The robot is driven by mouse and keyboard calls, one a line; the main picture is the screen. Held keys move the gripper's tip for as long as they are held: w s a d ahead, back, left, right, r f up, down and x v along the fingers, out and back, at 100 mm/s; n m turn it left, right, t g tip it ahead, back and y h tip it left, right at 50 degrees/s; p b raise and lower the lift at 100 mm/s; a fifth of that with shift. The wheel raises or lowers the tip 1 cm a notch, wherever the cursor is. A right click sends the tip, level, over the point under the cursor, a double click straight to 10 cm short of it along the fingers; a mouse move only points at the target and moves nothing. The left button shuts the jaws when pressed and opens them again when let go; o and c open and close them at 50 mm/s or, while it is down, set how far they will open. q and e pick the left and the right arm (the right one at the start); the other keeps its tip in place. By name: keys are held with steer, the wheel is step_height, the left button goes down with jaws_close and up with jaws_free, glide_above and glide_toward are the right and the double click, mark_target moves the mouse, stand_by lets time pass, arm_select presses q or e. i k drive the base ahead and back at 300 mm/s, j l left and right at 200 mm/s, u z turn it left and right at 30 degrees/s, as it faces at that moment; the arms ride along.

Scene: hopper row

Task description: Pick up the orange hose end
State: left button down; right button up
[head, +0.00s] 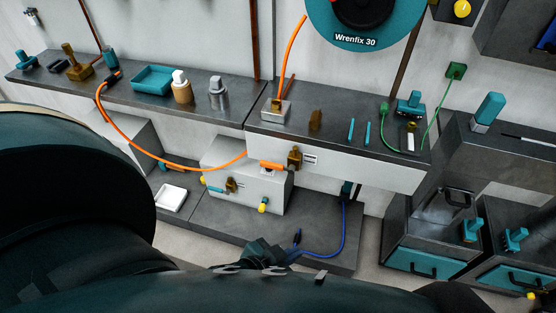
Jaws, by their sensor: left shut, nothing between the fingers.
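An orange hose (150,147) hangs in a loop from the left bench top down to the pale box on the low shelf. Its upper end (110,79), with a dark tip, lies on the left bench beside a teal bottle. At its other side, an orange fitting (271,165) sits by a brass valve (294,159) at the front of the right bench. My left gripper (268,253) is shut and empty, low at the bottom middle, well apart from the orange hose. Its arm hides much of the lower left. My right gripper does not show.
A blue hose (342,222) lies on the low shelf (225,226), its end close to my left gripper. The pale box (240,184) has yellow knobs. Another orange hose (292,47) rises to a teal reel (364,22). Dark cabinets (432,233) stand at right.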

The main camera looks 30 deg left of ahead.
mark_target(112, 78)
steer(key=u, duration=2.15)
steer(key=i+z, duration=0.1)
steer(key=z, duration=0.6)
steer(key=i+j+z, duration=0.25)
steer(key=j+z, duration=0.25)
steer(key=i+j+z, duration=0.25)
steer(key=j, duration=0.15)
steer(key=i+j+z, duration=0.15)
steer(key=j, duration=0.35)
steer(key=j+z, duration=0.1)
steer(key=j, duration=0.45)
steer(key=i, duration=0.05)
